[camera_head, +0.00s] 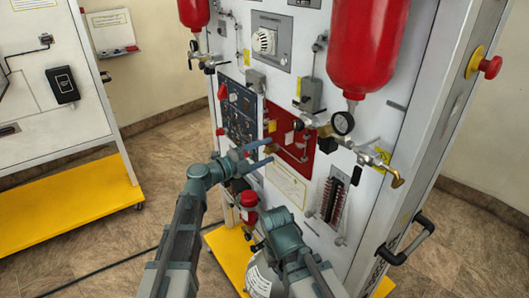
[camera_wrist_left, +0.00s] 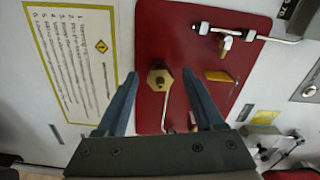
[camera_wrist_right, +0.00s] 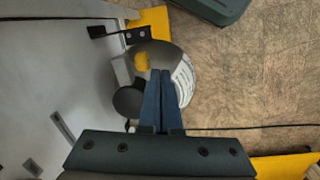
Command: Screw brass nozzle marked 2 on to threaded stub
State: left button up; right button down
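A brass hex piece (camera_wrist_left: 160,78) with a round centre sits on the red panel (camera_wrist_left: 150,25) in the left wrist view. I cannot read a mark on it or tell whether it is the nozzle or part of the stub. My left gripper (camera_head: 271,151) is open in front of the red panel, its fingers either side of the brass piece. No contact shows in the left wrist view (camera_wrist_left: 160,75). My right gripper (camera_wrist_right: 160,72) is shut and empty in the right wrist view. In the head view its fingers are hidden behind my right wrist.
A yellow-framed label (camera_wrist_left: 75,60) is left of the red panel. Red cylinders (camera_head: 366,45) and gauges project above. A black handle (camera_head: 408,238) projects at the right. Floor is open at left.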

pick_arm(q)
jog(key=shift+a, duration=0.15)
jog(key=shift+s+a+n, duration=0.55)
jog(key=shift+a+n, duration=0.2)
jog(key=shift+n, duration=0.1)
jog(key=shift+s+a+n, duration=0.5)
jog(key=shift+a+n, duration=0.2)
jog(key=shift+n, duration=0.15)
jog(key=shift+n, duration=1.8)
jog(key=shift+n, duration=1.7)
